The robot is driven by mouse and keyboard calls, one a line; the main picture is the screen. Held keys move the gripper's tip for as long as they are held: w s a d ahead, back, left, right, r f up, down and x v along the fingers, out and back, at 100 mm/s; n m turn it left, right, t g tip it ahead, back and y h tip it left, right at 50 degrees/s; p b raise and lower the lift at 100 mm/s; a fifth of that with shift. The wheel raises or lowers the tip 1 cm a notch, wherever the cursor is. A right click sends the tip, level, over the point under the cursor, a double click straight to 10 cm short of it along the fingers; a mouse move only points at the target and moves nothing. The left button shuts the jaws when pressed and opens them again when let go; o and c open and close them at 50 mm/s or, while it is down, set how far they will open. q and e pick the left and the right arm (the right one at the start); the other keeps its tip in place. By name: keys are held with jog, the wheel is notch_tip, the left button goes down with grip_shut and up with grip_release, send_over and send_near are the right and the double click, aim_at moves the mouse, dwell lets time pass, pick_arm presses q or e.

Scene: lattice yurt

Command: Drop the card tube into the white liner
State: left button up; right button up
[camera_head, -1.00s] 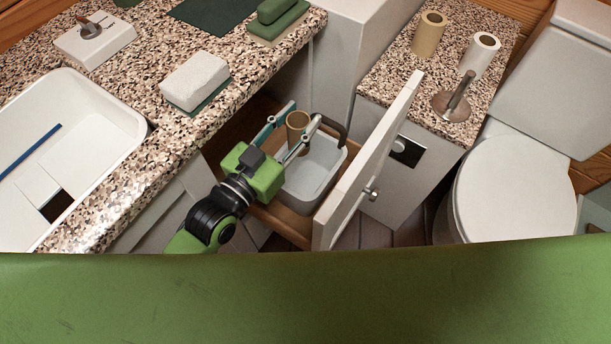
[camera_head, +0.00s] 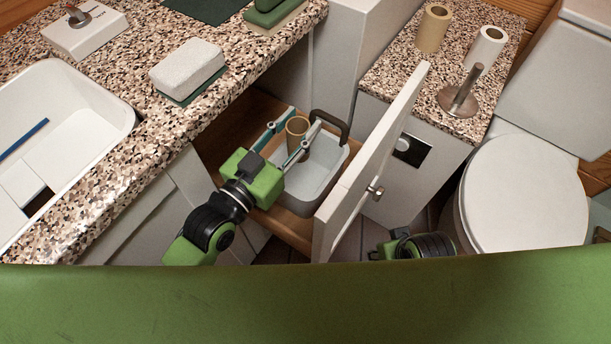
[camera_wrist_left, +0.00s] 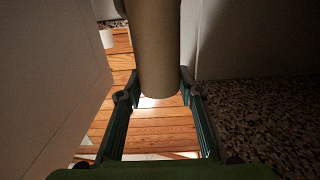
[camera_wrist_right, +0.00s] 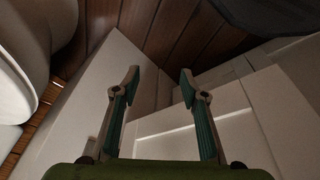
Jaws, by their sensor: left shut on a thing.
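The card tube (camera_head: 297,131) is a brown hollow cylinder, held roughly upright. My left gripper (camera_head: 303,119) is shut on it, with a finger on each side. The tube also fills the top middle of the left wrist view (camera_wrist_left: 158,50). The white liner (camera_head: 318,175) is an open pale bin with a dark handle, standing in the pulled-out cabinet unit. In the head view the tube overlaps the liner's far left end; its height above the liner is hard to tell. My right gripper (camera_wrist_right: 160,85) is open and empty in the right wrist view, near white panels.
The white cabinet front (camera_head: 366,165) stands right of the liner. A speckled counter (camera_head: 110,150) with a sink lies left. A toilet (camera_head: 525,190) stands right.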

pick_arm(q)
jog(key=shift+f+b, duration=0.35)
jog(key=shift+f, duration=0.05)
pick_arm(e)
jog(key=shift+w+v, duration=0.2)
jog(key=shift+v, duration=1.5)
pick_arm(q)
jog(key=o, duration=0.8)
jog(key=v, duration=1.2)
